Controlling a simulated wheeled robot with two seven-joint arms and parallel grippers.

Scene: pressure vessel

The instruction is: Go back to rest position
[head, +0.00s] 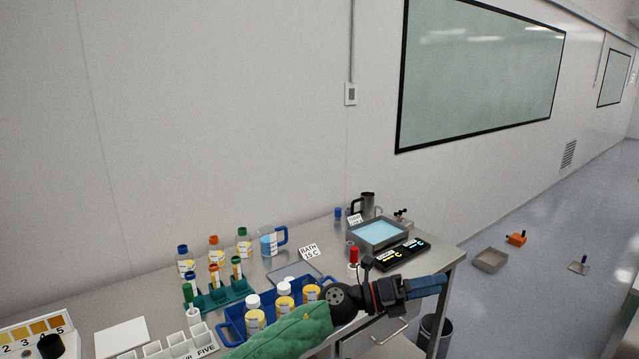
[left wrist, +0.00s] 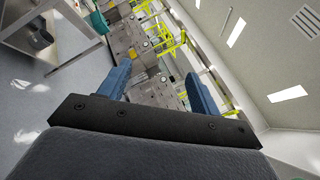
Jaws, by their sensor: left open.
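My left gripper (head: 428,287) reaches in from the bottom of the head view, its green-sleeved arm passing over the front of the bench. It points right, near the bench's right front corner. In the left wrist view its two blue fingers (left wrist: 158,88) stand apart with nothing between them. My right gripper is in neither view.
The steel bench (head: 145,296) carries a blue crate (head: 236,327) of bottles, a green rack (head: 222,297), a water bath (head: 352,236) and a black display unit (head: 405,254). A bin (head: 435,335) stands below. A grey tray (head: 490,261) and orange item (head: 516,239) lie on the floor.

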